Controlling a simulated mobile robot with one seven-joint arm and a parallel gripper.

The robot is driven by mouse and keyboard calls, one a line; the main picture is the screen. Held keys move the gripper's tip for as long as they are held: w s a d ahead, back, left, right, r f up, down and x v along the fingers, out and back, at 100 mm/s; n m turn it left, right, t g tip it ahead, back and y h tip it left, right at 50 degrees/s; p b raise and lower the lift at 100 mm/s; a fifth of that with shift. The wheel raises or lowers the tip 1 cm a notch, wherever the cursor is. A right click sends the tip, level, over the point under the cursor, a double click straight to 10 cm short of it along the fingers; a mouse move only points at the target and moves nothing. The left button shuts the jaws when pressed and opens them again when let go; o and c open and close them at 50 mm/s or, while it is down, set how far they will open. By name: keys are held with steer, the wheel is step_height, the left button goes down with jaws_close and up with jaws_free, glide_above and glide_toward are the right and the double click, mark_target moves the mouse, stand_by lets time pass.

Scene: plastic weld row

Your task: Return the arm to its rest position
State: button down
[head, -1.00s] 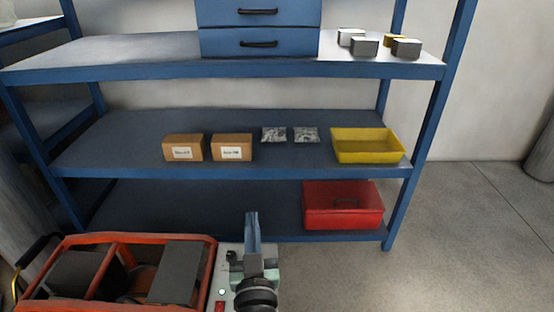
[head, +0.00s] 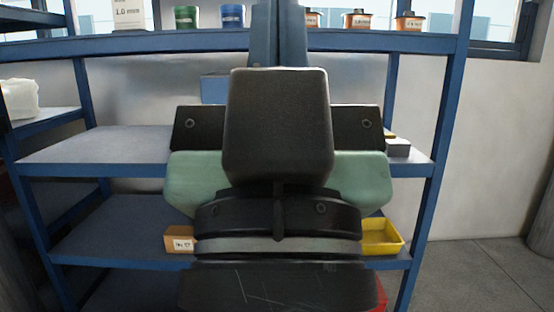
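My gripper (head: 279,30) fills the middle of the head view, pointing up, with its dark and green body close to the camera. Its two blue fingers lie side by side with no visible gap and nothing seen between them. The fingertips run out at the top edge. The gripper and wrist hide the centre of the blue shelf rack (head: 75,166) behind them.
The rack's top shelf holds a green tin (head: 186,17), a blue tin (head: 233,15) and several small spools or pots. A cardboard box (head: 179,239) and a yellow bin (head: 382,237) show lower down. The floor (head: 470,275) at right is clear.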

step_height(320, 180, up, 25)
steer(key=p, duration=2.3)
steer(key=shift+r, duration=0.15)
steer(key=shift+a, duration=0.15)
